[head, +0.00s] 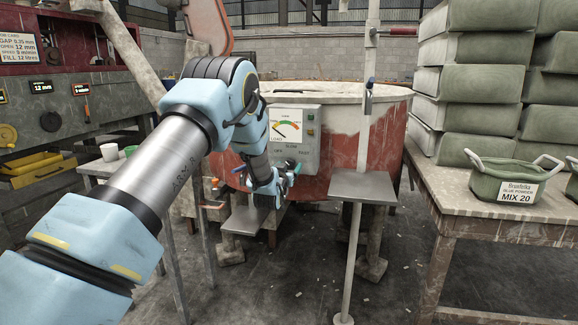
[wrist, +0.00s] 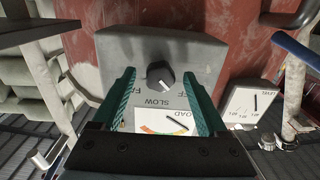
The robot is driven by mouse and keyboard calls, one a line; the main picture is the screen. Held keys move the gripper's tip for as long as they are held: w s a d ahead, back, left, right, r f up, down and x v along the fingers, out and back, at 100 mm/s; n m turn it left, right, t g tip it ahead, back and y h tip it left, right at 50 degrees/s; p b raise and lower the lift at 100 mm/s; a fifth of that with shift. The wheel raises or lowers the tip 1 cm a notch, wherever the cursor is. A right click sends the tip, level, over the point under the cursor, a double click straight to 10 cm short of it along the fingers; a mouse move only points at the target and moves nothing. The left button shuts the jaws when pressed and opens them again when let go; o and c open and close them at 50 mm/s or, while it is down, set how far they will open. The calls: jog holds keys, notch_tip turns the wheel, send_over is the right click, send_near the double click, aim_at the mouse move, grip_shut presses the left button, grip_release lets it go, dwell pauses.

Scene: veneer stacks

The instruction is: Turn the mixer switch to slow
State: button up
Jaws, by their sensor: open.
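The mixer switch is a dark round knob (wrist: 160,76) with a white pointer mark, on a grey control box (wrist: 205,52). In the wrist view, SLOW is printed just below the knob, OFF to the lower right and F-something to the lower left, partly hidden. The pointer slants down and right, between SLOW and OFF. My gripper (wrist: 160,72) is open, with one teal finger on each side of the knob and a gap to both. In the head view the box (head: 309,125) shows its gauge, and my gripper (head: 270,172) covers the knob area.
The box is in front of a large red mixer tub (head: 345,150). A pole with a small grey plate (head: 363,188) stands just right of my gripper. A small metal step (head: 243,220) is below. A bench with stacked green-grey blocks (head: 468,90) is at the right.

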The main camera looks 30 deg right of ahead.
jog(key=shift+w+d, duration=0.35)
jog(key=shift+w, duration=0.05)
grip_shut()
dwell(0.4)
